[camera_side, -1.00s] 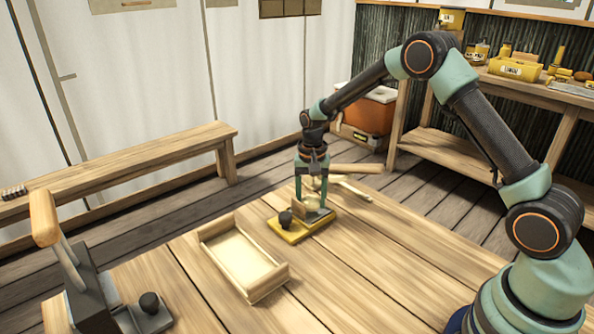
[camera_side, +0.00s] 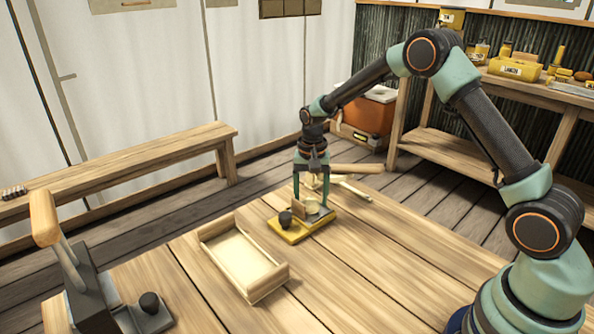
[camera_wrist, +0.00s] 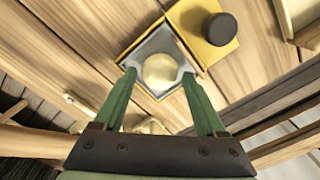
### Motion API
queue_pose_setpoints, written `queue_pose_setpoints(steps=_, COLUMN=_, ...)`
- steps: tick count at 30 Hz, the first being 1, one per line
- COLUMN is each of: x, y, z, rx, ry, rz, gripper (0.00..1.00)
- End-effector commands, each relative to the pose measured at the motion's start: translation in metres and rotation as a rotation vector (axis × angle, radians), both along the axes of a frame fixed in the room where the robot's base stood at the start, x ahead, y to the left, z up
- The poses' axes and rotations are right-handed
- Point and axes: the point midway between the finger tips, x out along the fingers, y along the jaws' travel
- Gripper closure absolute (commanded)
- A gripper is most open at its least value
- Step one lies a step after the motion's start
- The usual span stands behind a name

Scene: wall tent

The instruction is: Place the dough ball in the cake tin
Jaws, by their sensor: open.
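A pale, round dough ball (camera_wrist: 159,70) sits in a grey, square-edged recess (camera_wrist: 133,55) at one end of a yellow base (camera_wrist: 188,20). The same base (camera_side: 297,236) lies on the table in the side view, with a black knob (camera_side: 285,219) at its other end. My gripper (camera_side: 311,206) is above the recess end, pointing down. Its green fingers (camera_wrist: 155,80) are apart on either side of the ball, with gaps showing. No separate round tin shows; I cannot tell if the grey recess is the cake tin.
A shallow wooden tray (camera_side: 278,274) lies left of the yellow base. A press with a wooden handle (camera_side: 45,217) stands at the front left. Wooden tools (camera_side: 355,169) lie behind my gripper. The table front (camera_side: 350,270) is clear.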

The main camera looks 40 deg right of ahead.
Motion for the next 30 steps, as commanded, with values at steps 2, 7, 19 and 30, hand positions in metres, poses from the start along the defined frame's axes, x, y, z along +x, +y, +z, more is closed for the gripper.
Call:
queue_pose_setpoints(steps=2, x=0.001, y=0.0, z=0.017, rx=0.0, ry=-0.006, rz=0.0, gripper=0.27)
queue_pose_setpoints(steps=7, x=0.001, y=0.0, z=0.053, rx=-0.001, ry=-0.006, rz=0.0, gripper=0.27)
queue_pose_setpoints(steps=19, x=0.0, y=0.0, z=0.105, rx=0.0, ry=-0.003, rz=0.002, gripper=0.27)
queue_pose_setpoints(steps=30, x=-0.047, y=0.013, z=0.174, rx=-0.021, ry=-0.135, rz=0.206, gripper=0.27)
